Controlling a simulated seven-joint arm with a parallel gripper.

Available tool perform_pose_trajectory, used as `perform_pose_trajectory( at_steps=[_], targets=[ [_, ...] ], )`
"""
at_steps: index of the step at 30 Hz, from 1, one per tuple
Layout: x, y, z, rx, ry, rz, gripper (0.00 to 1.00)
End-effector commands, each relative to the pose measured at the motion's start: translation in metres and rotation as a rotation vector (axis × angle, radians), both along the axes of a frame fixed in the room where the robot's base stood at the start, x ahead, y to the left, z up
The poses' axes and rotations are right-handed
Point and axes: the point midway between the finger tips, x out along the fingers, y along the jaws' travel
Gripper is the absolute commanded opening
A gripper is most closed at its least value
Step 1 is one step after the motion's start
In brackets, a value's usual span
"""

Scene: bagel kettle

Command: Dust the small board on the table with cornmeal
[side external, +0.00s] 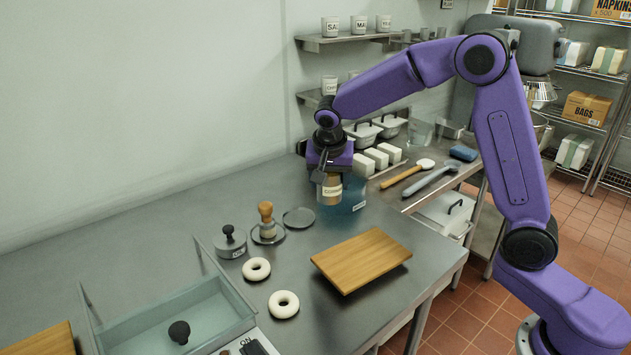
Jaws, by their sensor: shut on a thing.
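My gripper (328,176) is shut on a tan shaker (330,190) with a white label that seems to begin "CORN". It holds the shaker near the wall, beyond the small board. The small wooden board (361,260) lies on the steel table toward its front right edge, and its top looks bare. A bluish see-through tub (354,200) with a label is right beside the shaker and partly hidden by it. I cannot tell whether the shaker is inside the tub or in front of it.
Two white bagel rings (284,304) lie left of the board. A lidded pot (230,242), a wooden-handled stamp (267,223) and a round disc (299,217) stand behind them. A glassy basin (178,318) is at front left. The table between board and shaker is clear.

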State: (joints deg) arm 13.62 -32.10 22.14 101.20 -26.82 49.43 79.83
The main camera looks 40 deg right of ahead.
Motion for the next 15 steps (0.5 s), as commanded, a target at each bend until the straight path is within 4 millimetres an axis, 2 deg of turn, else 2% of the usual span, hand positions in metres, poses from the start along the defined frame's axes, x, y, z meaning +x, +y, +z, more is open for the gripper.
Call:
perform_pose_trajectory(
  at_steps=[3, 9, 11, 15],
  targets=[
    [-0.014, -0.001, 0.007, 0.000, -0.002, 0.002, 0.24],
    [-0.028, 0.002, 0.014, 0.001, -0.004, 0.002, 0.24],
    [-0.035, 0.008, 0.019, 0.001, -0.004, 0.004, 0.24],
    [-0.061, 0.032, 0.036, 0.003, -0.006, 0.008, 0.24]
  ],
)
